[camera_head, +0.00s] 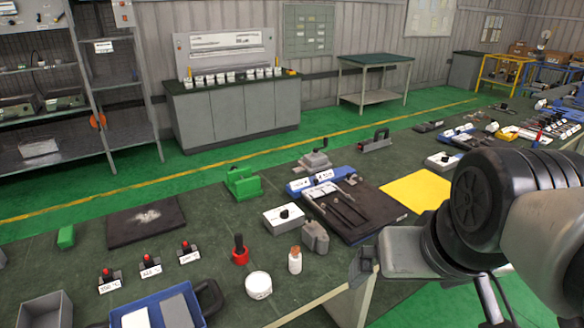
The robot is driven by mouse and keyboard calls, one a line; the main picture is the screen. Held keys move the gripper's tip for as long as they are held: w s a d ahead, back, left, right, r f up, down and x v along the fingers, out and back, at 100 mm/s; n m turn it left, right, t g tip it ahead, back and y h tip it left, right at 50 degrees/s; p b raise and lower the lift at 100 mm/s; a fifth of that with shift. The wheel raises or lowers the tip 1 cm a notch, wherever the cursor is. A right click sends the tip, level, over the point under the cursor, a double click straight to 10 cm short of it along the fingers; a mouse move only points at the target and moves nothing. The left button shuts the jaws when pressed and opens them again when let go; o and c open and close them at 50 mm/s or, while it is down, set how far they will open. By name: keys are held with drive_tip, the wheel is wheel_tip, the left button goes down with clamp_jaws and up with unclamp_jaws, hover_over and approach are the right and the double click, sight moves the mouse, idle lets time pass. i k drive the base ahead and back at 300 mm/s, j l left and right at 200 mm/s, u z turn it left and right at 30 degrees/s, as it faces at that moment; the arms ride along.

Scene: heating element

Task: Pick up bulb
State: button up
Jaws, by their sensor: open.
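My gripper (364,266) reaches in from the right at the near edge of the green table (205,275). Its jaws are open, and I see nothing held between them. I cannot make out a clear bulb. A small upright white bottle-like thing with a brown top (295,262) stands on the table to the left of my gripper, apart from it. A grey jug-like thing (315,237) stands just behind that. My arm covers part of the table at right.
Near the front are a round white tub (258,285), a red-based holder (240,252), a blue tray (121,314) and several red-topped switches. A dark tool tray (377,208) and a yellow sheet (416,190) lie behind my gripper.

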sight(294, 254)
drive_tip(key=k+j+u, duration=0.15)
drive_tip(key=k+j, duration=0.4)
drive_tip(key=i+l+u, duration=0.75)
drive_tip(key=l, duration=0.4)
drive_tip(key=i+l+u, duration=0.25)
drive_tip(key=i+l, duration=0.1)
drive_tip(key=l, duration=0.1)
